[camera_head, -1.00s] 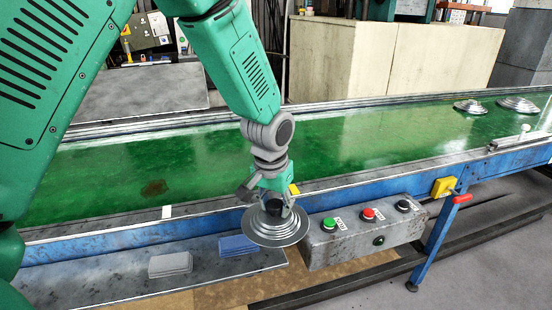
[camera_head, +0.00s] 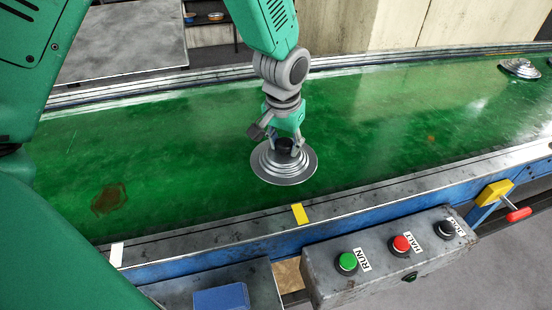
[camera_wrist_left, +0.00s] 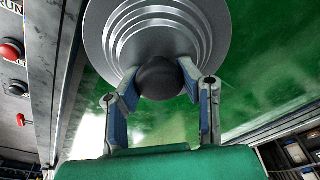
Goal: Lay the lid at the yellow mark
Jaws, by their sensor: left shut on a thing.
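My left gripper (camera_head: 285,143) is shut on the black knob of a round, stepped silver lid (camera_head: 284,170). The lid hangs over the green conveyor belt, behind the yellow mark (camera_head: 299,213) on the belt's near rail. I cannot tell whether its rim touches the belt. In the left wrist view the gripper's fingers (camera_wrist_left: 162,98) close on both sides of the knob, and the lid (camera_wrist_left: 155,32) spreads beyond it. My right gripper is not in view.
The green belt (camera_head: 400,120) is clear around the lid. Another lid (camera_head: 520,68) lies far right. A control box (camera_head: 385,262) with red, green and black buttons stands in front of the rail. A white mark (camera_head: 116,254) is on the rail at left.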

